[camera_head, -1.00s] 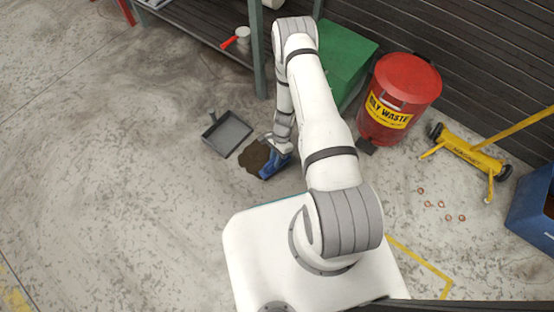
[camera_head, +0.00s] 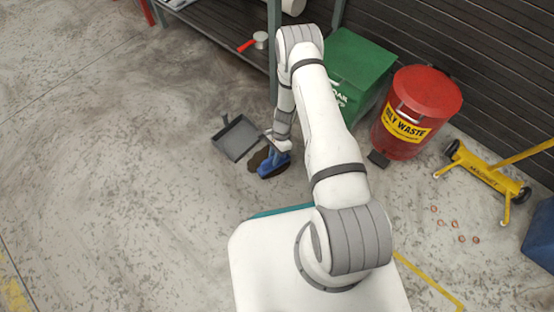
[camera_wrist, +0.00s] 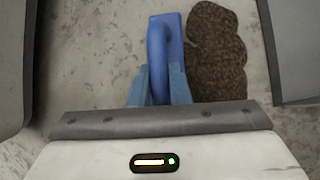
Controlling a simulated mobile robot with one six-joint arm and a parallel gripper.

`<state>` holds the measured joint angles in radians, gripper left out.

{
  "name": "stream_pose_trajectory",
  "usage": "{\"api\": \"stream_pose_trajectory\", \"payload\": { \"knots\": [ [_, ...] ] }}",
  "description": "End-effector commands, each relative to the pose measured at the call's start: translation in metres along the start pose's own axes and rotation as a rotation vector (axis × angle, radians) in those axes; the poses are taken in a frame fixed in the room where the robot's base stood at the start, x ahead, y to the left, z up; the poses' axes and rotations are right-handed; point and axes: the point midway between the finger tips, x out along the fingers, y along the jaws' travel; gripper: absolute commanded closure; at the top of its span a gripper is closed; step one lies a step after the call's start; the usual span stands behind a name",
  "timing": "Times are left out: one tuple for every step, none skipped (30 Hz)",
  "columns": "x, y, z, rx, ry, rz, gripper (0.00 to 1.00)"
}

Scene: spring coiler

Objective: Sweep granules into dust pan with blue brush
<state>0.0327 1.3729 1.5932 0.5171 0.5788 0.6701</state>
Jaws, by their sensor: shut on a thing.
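The blue brush (camera_head: 272,165) stands on the concrete floor at the end of my arm. My gripper (camera_wrist: 160,85) is shut on its blue handle (camera_wrist: 166,40), with a finger on each side. The dark brown granules (camera_head: 258,157) lie in a pile just left of the brush, partly hidden by it. In the wrist view the pile (camera_wrist: 217,55) is right of the handle. The grey dust pan (camera_head: 236,138) lies flat left of the granules, close to them. A grey shape at the wrist view's right edge (camera_wrist: 292,50) looks like the pan. The bristles are hidden.
A green bin (camera_head: 357,65) and a red oily-waste can (camera_head: 415,105) stand behind and right of my arm. A yellow magnet sweeper (camera_head: 485,172) and several small copper-coloured bits (camera_head: 455,224) are farther right. A shelf leg (camera_head: 273,50) stands behind the pan. The left floor is clear.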

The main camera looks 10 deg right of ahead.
Motion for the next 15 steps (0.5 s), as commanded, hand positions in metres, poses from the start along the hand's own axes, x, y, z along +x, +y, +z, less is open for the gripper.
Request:
{"api": "stream_pose_trajectory", "payload": {
  "knots": [
    [0.001,-0.004,0.0,-0.002,0.002,-0.002,1.0],
    [0.001,-0.006,0.001,-0.003,0.002,-0.002,1.0],
    [0.001,-0.009,0.001,-0.004,0.003,-0.003,1.0],
    [0.001,-0.011,0.002,-0.004,0.003,-0.003,1.0],
    [0.0,-0.014,0.003,-0.004,0.003,-0.003,1.0],
    [0.0,-0.017,0.004,-0.004,0.003,-0.002,1.0],
    [0.0,-0.02,0.004,-0.005,0.002,-0.002,1.0],
    [-0.001,-0.022,0.005,-0.004,0.002,-0.002,1.0],
    [-0.001,-0.025,0.006,-0.003,0.002,-0.002,1.0],
    [-0.002,-0.027,0.007,-0.003,0.002,-0.002,1.0],
    [-0.002,-0.028,0.007,-0.003,0.002,-0.002,1.0],
    [-0.003,-0.029,0.008,-0.003,0.001,-0.001,1.0],
    [-0.003,-0.03,0.008,-0.002,0.001,-0.001,1.0],
    [-0.003,-0.03,0.009,-0.002,0.001,-0.001,1.0],
    [-0.003,-0.031,0.009,-0.002,0.001,-0.001,1.0]
  ]
}}
